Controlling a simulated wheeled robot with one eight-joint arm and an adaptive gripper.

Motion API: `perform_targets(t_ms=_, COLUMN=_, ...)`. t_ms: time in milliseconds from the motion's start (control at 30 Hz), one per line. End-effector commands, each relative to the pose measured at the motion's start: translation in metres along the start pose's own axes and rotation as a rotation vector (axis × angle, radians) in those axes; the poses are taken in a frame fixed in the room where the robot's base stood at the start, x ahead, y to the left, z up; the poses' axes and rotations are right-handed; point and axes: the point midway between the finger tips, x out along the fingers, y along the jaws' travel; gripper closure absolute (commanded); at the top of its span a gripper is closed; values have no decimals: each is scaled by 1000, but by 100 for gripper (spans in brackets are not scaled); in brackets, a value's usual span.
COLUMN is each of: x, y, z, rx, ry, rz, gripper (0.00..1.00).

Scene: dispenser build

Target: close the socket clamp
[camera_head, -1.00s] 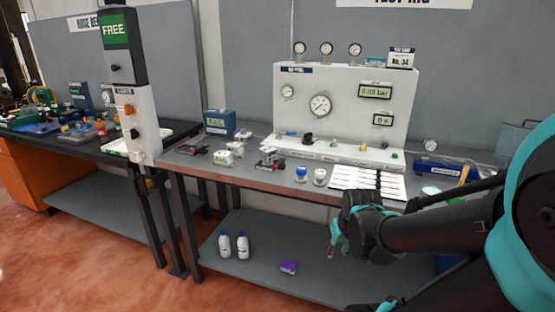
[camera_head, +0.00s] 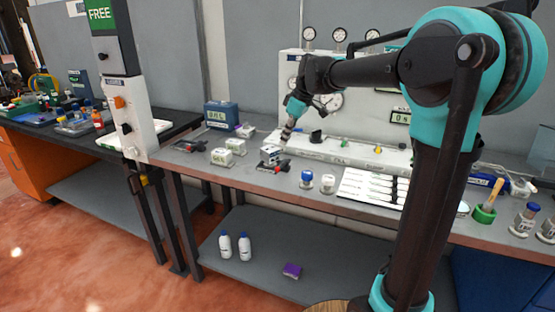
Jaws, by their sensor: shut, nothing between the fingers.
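A small dark clamp with red and pale parts (camera_head: 272,158) sits near the front of the grey bench, and I take it for the socket clamp. Whether its lever is up or down is too small to tell. My gripper (camera_head: 285,136) points down just above its right end, shut and empty; I cannot tell whether it touches the clamp. A similar dark and red device (camera_head: 190,146) lies further left on the bench.
White blocks (camera_head: 236,146) stand left of the clamp. Blue-capped (camera_head: 306,179) and white-capped (camera_head: 327,183) jars and a white tray of strips (camera_head: 368,187) lie to the right. The white gauge panel (camera_head: 292,62) rises behind.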

Motion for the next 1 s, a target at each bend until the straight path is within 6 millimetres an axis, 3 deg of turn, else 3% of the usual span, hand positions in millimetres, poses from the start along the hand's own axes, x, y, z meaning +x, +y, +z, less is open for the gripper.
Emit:
perform_targets(t_ms=367, x=9, y=0, z=1, rx=2, ry=-1, rz=1, gripper=100)
perform_targets(t_ms=800, x=79, y=0, z=1, rx=2, ry=-1, rz=1, gripper=100)
perform_targets(t_ms=1000, x=97, y=0, z=1, rx=3, ry=0, rz=1, gripper=100)
